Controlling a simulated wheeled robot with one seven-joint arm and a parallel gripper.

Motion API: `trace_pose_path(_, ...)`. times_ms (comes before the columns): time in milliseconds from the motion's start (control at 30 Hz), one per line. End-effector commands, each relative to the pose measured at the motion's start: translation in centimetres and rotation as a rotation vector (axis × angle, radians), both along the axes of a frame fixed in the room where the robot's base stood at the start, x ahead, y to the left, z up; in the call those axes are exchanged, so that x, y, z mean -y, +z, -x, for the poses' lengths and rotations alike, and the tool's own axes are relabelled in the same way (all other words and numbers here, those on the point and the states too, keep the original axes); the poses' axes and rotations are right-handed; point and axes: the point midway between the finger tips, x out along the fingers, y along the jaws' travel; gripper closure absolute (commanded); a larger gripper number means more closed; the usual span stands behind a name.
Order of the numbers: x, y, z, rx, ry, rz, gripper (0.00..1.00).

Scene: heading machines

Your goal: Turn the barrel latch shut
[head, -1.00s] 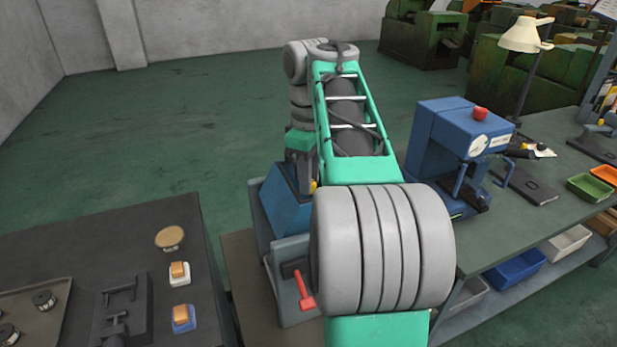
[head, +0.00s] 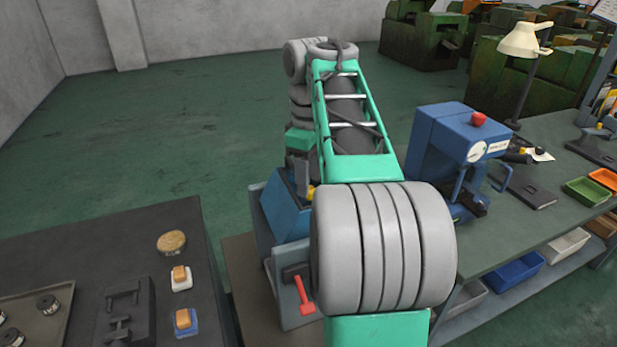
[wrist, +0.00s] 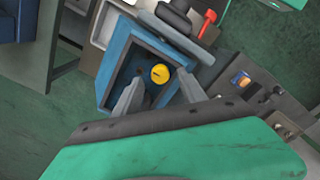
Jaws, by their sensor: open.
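The blue barrel (head: 286,214) sits in a grey stand at the middle of the head view, partly hidden by my arm. In the wrist view it is an open-looking blue frame (wrist: 108,78) with a dark inner face. A round yellow knob (wrist: 160,74), which looks like the latch, is on that face. A bit of yellow also shows in the head view (head: 311,192). My gripper (wrist: 161,80) is open, with one finger on each side of the knob in the wrist view. I cannot tell whether the fingers touch it.
A red lever (head: 303,292) is on the stand's near side. A dark table (head: 60,245) with a tray and small blocks is at left. A bench (head: 525,225) with a blue press (head: 440,150) and bins is at right. Open green floor lies behind.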

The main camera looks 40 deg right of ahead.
Motion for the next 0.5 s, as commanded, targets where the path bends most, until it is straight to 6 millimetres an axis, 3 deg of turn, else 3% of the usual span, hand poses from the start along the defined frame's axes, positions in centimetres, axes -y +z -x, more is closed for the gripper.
trace_pose_path(33,0.0,2.2,0.0,0.000,0.000,0.001,0.51)
trace_pose_path(200,-0.1,5.2,0.0,0.000,0.000,0.000,0.51)
trace_pose_path(500,-0.1,5.8,0.0,0.000,0.001,0.000,0.51)
